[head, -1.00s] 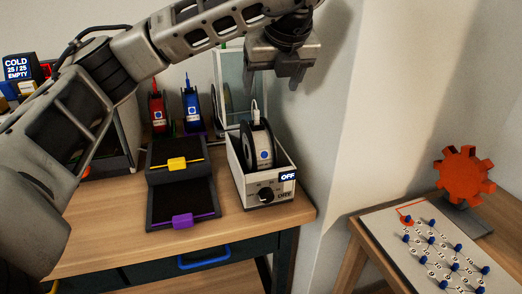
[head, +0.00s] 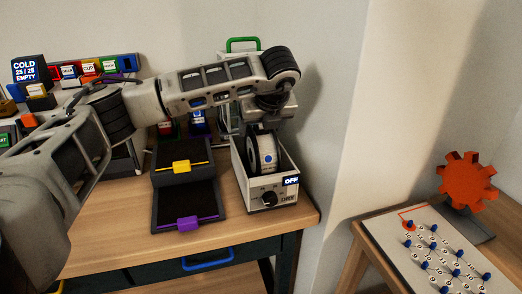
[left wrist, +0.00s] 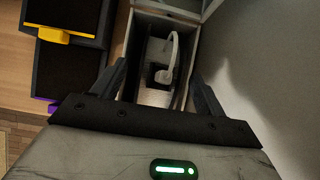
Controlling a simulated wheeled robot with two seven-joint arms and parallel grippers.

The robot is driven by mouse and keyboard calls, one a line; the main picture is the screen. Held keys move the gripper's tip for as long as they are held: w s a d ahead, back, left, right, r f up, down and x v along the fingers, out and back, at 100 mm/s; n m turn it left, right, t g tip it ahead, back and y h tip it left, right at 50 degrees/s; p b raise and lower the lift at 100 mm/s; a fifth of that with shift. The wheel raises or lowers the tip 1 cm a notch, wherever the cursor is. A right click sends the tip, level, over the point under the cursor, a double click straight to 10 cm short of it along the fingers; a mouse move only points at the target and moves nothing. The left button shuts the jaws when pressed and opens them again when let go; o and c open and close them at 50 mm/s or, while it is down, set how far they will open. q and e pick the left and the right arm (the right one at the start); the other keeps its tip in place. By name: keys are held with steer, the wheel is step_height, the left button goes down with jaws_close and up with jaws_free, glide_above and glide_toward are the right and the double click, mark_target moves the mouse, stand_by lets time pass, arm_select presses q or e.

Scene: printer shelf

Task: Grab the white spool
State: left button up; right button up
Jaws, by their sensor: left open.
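The white spool (head: 263,152) stands upright in the white dryer box (head: 268,196), whose front display reads OFF. My left gripper (head: 270,122) is open and points down just above the spool, overlapping its top in the head view. In the left wrist view the open fingers (left wrist: 159,72) lie to either side of the spool's top, where a white curved strand (left wrist: 171,52) shows. I cannot tell whether the fingers touch the spool. My right gripper is not in view.
A two-step black stand with yellow (head: 181,166) and purple (head: 189,222) clips stands left of the box. Red and blue spools are partly hidden behind my arm. A wall is close on the right. An orange gear (head: 466,182) and a pegged board (head: 425,250) are on the right table.

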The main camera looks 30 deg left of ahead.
arm_select(q)
steer(key=shift+x, duration=0.8)
jaws_close()
steer(key=shift+r, duration=0.1)
steer(key=shift+r, duration=0.15)
